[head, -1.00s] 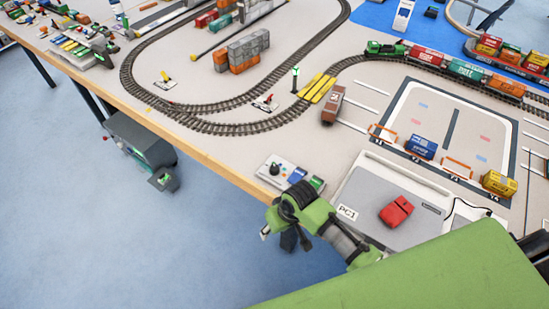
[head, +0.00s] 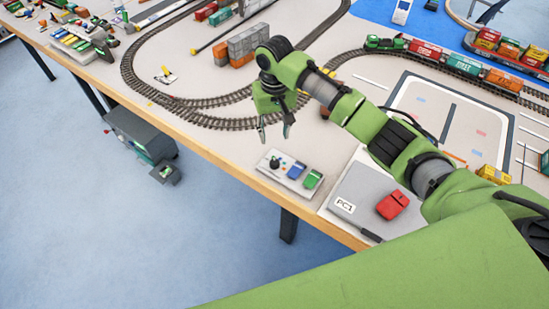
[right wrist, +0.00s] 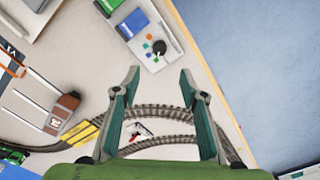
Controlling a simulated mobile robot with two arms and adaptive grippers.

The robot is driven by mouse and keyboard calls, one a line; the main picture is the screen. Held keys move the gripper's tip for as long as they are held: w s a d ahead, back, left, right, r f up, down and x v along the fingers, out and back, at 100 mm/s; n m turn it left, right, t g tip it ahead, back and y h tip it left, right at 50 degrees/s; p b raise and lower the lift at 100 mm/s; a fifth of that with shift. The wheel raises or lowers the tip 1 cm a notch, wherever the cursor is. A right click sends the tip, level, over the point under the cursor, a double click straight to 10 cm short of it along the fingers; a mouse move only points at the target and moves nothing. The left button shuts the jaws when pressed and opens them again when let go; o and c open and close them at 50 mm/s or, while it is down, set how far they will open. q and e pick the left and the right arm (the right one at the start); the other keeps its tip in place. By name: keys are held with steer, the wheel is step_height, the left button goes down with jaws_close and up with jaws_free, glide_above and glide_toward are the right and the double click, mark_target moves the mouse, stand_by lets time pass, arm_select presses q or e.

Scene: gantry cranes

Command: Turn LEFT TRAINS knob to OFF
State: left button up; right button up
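A black knob (head: 274,162) stands on a small light-grey control panel (head: 297,174) near the table's front edge, with a blue block and a green block beside it. In the right wrist view the knob (right wrist: 158,46) is at the panel's end, with small coloured marks beside it. I cannot read any label. My right gripper (head: 275,128) is open and empty, pointing down above the table, just behind the knob in the head view. In the right wrist view its fingertips (right wrist: 160,78) are apart, with the knob beyond them. My left gripper is not in view.
A grey box marked PC1 (head: 350,202) with a red object (head: 392,205) on it stands right of the panel. Train tracks (head: 132,78), grey and orange containers (head: 243,47) and a green train (head: 385,43) lie behind. Free floor lies in front of the table edge.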

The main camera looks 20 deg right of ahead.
mark_target(275, 162)
step_height(275, 162, down, 14)
steer(key=shift+r+p, duration=0.2)
steer(key=shift+p, duration=0.5)
steer(key=c, duration=1.1)
